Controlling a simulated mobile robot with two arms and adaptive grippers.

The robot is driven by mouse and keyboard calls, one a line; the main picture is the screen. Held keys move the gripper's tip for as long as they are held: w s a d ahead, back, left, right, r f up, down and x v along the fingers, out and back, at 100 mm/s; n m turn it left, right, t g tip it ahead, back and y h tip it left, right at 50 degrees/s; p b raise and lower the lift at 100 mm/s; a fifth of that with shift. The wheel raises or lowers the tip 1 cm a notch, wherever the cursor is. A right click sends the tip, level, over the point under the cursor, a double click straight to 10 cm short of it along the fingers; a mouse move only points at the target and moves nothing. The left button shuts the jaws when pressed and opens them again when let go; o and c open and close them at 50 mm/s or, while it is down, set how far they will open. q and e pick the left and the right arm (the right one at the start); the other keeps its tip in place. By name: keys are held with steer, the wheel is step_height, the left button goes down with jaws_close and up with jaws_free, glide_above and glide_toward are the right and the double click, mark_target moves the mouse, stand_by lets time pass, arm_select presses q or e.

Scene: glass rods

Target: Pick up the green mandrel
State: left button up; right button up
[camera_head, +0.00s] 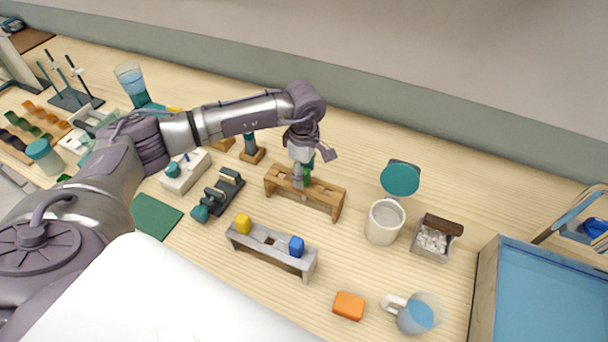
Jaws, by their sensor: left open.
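The green mandrel (308,173) shows as a small green piece at the wooden rack (327,194), partly hidden by my gripper. My left gripper (303,176) is over the left half of that rack, pointing down, with its fingers open around or right beside the green piece; I cannot tell whether they touch it. A yellow mandrel (243,224) and a blue mandrel (296,246) stand in the grey rack (271,251) nearer to me. My right gripper is not in view.
A white pot (384,222) with a teal lid (400,179) behind it stands right of the wooden rack. A box of pale pieces (431,241), a jug (415,313), an orange block (349,306) and a blue-bottomed tray (545,290) lie further right. A dark clamp tool (219,194) lies left.

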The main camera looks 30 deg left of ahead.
arm_select(q)
jaws_close()
